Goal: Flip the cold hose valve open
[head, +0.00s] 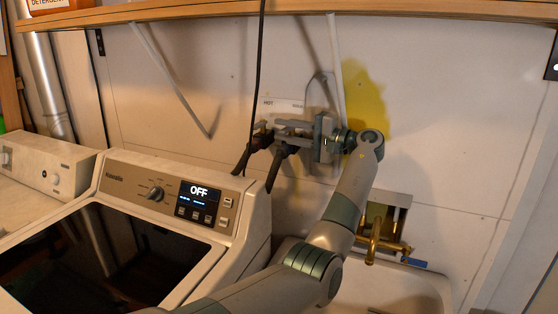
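The hose valve box is on the wall behind the washer, with a white label plate (284,105) reading "HOT" at its left end. Two dark hoses hang below it, a left hose (243,160) and a right hose (275,168). My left gripper (283,130) reaches in from the right, its fingers pointing left in front of the box, close to the hose tops. It covers most of the box, so the cold valve and its handle cannot be made out. I cannot tell whether the fingers touch anything or how far apart they are. My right gripper is not in view.
A washer (118,180) with an "OFF" display (198,191) stands below left. A brass faucet (375,235) is over the utility sink (425,285) at lower right.

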